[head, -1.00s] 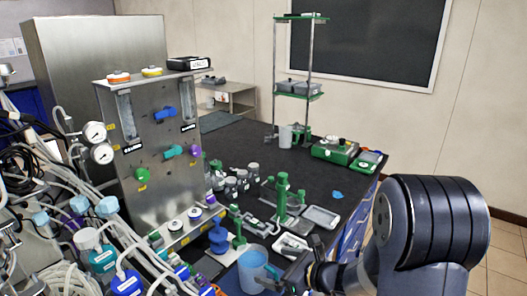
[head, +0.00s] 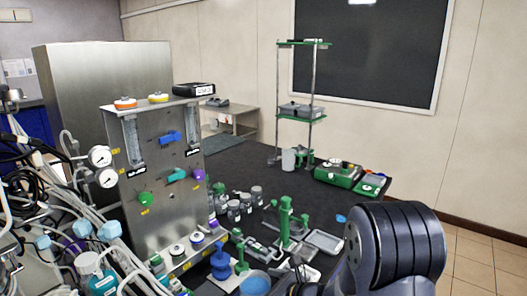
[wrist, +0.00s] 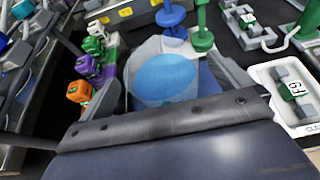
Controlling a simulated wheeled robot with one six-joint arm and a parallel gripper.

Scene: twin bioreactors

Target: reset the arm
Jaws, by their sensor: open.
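My arm comes in at the lower right of the head view, with the gripper end cut off by the bottom edge. In the wrist view my gripper (wrist: 160,52) is open, with one finger on each side of a clear beaker of blue liquid (wrist: 165,78). The beaker lies between the fingers in this view; I cannot tell whether they touch it. The beaker also shows at the bottom edge of the head view (head: 255,284).
A steel panel with coloured valves (head: 155,180) stands left of the beaker, with tubing beside it. Small coloured blocks (wrist: 90,65) and a white tray (wrist: 300,127) flank my gripper. A green-shelved rack (head: 302,118) stands farther back on the black bench (head: 240,165).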

